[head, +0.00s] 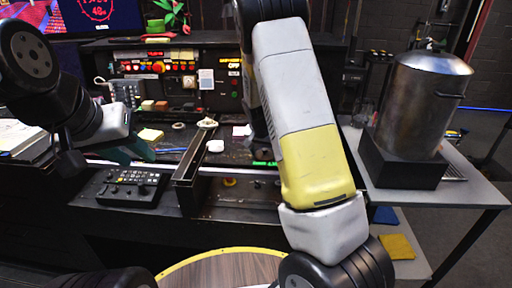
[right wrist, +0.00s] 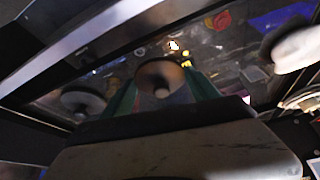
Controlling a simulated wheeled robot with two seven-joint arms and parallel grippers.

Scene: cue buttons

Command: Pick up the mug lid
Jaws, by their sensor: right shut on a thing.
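My right gripper (right wrist: 163,90) shows in the right wrist view with its green fingers on both sides of a round brownish piece, which looks like the mug lid (right wrist: 158,72). The gripper is shut on it. The picture is dark and blurred, so I cannot tell whether the lid touches the surface behind it. In the head view my right arm hides this gripper and the lid. My left gripper (head: 136,150) has teal fingers, is over the left side of the desk and holds nothing I can see. Its opening is not clear.
A control panel with buttons (head: 158,68) stands at the back of the desk. A black keypad box (head: 130,186) is at the front left. A small white piece (head: 215,146) lies near the middle.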

